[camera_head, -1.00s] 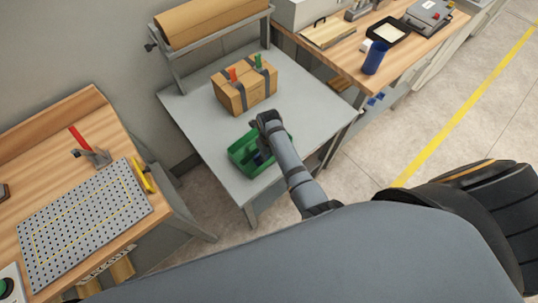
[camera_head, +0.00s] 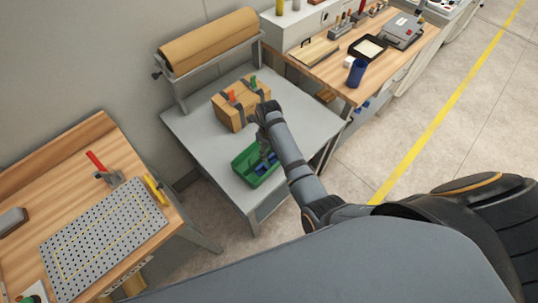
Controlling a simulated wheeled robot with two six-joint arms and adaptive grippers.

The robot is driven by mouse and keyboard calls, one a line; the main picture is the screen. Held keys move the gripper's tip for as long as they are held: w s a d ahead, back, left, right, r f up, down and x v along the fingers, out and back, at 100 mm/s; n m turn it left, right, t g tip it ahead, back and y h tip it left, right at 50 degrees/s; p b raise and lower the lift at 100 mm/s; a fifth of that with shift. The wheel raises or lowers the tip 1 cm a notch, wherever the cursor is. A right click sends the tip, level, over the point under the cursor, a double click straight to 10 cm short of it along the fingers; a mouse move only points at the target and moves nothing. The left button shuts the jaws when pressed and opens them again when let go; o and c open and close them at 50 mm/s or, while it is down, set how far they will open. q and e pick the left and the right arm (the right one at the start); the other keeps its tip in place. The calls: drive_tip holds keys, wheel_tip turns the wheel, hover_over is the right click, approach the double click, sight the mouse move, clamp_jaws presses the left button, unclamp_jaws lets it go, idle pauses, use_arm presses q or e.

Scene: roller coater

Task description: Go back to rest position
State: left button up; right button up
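My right arm reaches in from the lower right, over the grey table (camera_head: 205,125). My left gripper is not in view.
A cardboard box (camera_head: 231,114) with grey straps and red and green clips stands behind the bin. A brown paper roll (camera_head: 210,42) is on a rack behind. A wooden bench with a perforated plate (camera_head: 105,240) is at left. A blue cup (camera_head: 356,73) stands on the right bench.

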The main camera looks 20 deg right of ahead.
drive_tip(key=s+d+r+n+t, duration=0.25)
drive_tip(key=s+d+n, duration=0.6)
drive_tip(key=n, duration=0.75)
drive_tip(key=s+r+n, duration=0.8)
drive_tip(key=s+n, duration=0.1)
drive_tip(key=n, duration=0.6)
drive_tip(key=s+d+f+b, duration=0.1)
drive_tip(key=f+b, duration=0.2)
drive_tip(key=f, duration=0.9)
drive_tip(key=s+d+f+h+b, duration=0.1)
drive_tip(key=f+b, duration=0.1)
drive_tip(key=f, duration=1)
drive_tip(key=s+d+f+b, duration=0.1)
drive_tip(key=s+f+b, duration=0.15)
drive_tip(key=f, duration=0.95)
use_arm(q)
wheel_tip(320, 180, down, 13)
drive_tip(key=b, duration=0.5)
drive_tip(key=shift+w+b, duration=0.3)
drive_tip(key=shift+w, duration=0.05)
use_arm(e)
drive_tip(key=s+f+g, duration=0.1)
drive_tip(key=s+f, duration=1.5)
drive_tip(key=f, duration=0.3)
drive_tip(key=shift+s+d+f+n, duration=0.2)
drive_tip(key=shift+s+n, duration=0.1)
drive_tip(key=shift+s, duration=0.05)
